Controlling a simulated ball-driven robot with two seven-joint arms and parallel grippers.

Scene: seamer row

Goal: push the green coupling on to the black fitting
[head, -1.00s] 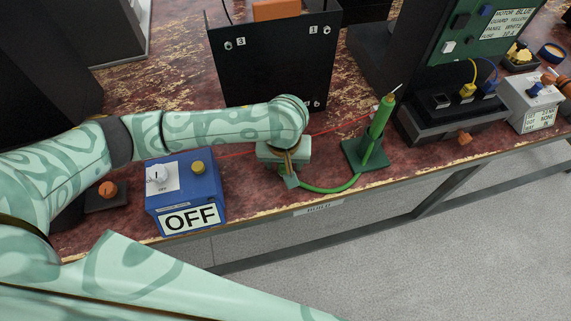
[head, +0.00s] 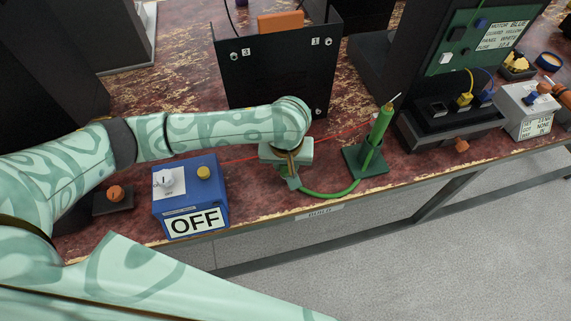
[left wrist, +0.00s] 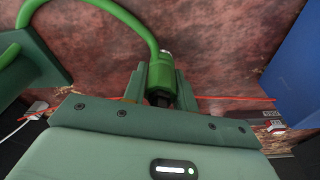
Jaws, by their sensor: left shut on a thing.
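My left gripper (head: 291,180) is low over the front part of the bench, and its fingers are mostly hidden in the head view. In the left wrist view the green coupling (left wrist: 161,70) is between the two fingers, and the gripper is shut on it. A green hose (head: 335,190) runs from it to the green stand on the right; the hose (left wrist: 130,20) also arches up from the coupling in the left wrist view. A dark part (left wrist: 160,98) shows just below the coupling. I cannot tell whether it is the black fitting or whether they touch. My right gripper is not in view.
A blue box (head: 190,195) marked OFF stands left of the gripper. A green stand (head: 367,161) with an upright green tool (head: 380,130) is to the right. A black panel (head: 278,75) stands behind. The bench's front edge is close to the gripper.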

